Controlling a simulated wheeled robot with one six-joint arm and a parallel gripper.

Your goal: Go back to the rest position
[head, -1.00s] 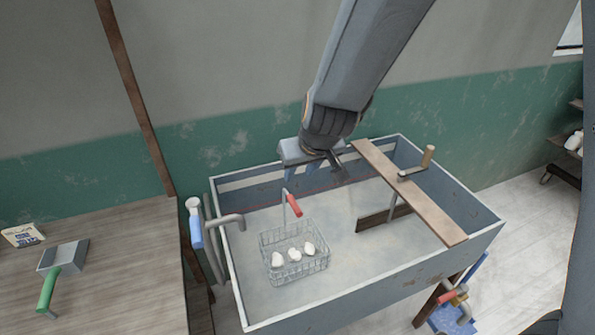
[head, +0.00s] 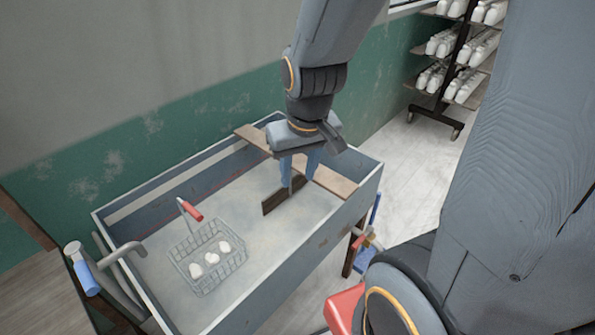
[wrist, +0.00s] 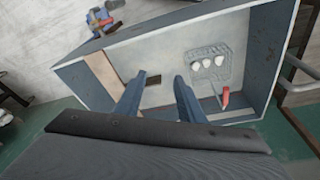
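My gripper (head: 300,163) is over the right part of the grey trough (head: 140,292), in front of the plank. Its two blue fingers are apart with nothing between them, as the wrist view also shows (wrist: 157,88). A wire basket (head: 215,275) with a red-gripped handle (head: 193,212) stands on the trough floor to the left of my gripper. It holds three white lumps (head: 212,258). The basket also shows at the right in the wrist view (wrist: 208,78).
A wooden plank (head: 335,183) lies across the trough, partly hidden by my gripper. A dark brown board (head: 274,204) stands below it. Grey pipes and a blue-handled tap (head: 84,272) are at the left end. A rack of white bottles (head: 436,85) stands back right.

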